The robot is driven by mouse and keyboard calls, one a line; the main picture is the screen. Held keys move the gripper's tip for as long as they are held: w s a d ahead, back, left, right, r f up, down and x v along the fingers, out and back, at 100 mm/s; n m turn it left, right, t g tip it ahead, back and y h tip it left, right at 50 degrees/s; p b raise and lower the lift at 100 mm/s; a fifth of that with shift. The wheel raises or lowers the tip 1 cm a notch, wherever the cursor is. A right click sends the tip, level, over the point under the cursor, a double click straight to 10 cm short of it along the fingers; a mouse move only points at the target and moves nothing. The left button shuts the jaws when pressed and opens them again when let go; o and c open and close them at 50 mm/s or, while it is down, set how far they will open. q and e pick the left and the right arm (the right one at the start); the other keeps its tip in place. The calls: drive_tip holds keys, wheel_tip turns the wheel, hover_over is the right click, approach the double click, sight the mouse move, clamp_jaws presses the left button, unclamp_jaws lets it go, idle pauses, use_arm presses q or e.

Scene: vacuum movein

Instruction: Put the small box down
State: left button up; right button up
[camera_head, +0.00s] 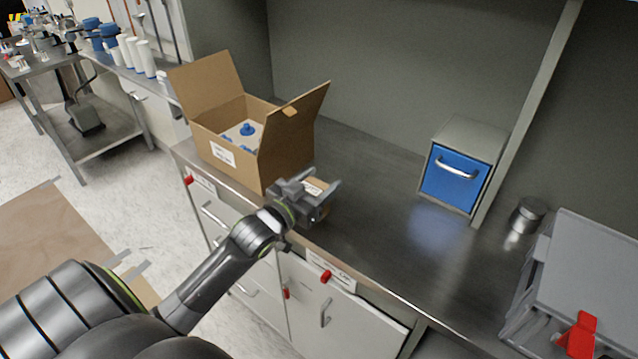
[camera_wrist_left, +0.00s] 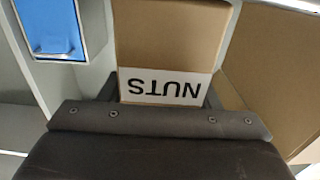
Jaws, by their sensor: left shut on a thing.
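The small box (camera_wrist_left: 172,40) is brown cardboard with a white label reading "NUTS", upside down in the left wrist view. In the head view the small box (camera_head: 316,186) shows only in part between the fingers. My left gripper (camera_head: 318,190) is shut on it, at the front edge of the steel counter (camera_head: 370,220), just right of the large open box. In the left wrist view the gripper (camera_wrist_left: 160,95) has a finger on each side of the box. Whether the box touches the counter is hidden. My right gripper is not in view.
The large open cardboard box (camera_head: 228,155) holds white items with blue tops. A blue-fronted drawer unit (camera_head: 457,180) stands at the back right. A metal canister (camera_head: 527,215) and a grey crate (camera_head: 585,265) with a red part stand further right. The counter's middle is clear.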

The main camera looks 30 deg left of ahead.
use_arm(q)
drive_tip(key=o, duration=1.1)
drive_tip(key=shift+f, duration=0.1)
drive_tip(key=shift+r, duration=0.25)
drive_tip(key=shift+s+f, duration=0.1)
drive_tip(key=shift+s, duration=0.2)
drive_tip(key=s+p, duration=0.1)
drive_tip(key=s, duration=1)
drive_tip(key=shift+s+a+p, duration=0.2)
drive_tip(key=shift+a+p, duration=0.1)
drive_tip(key=shift+a, duration=0.15)
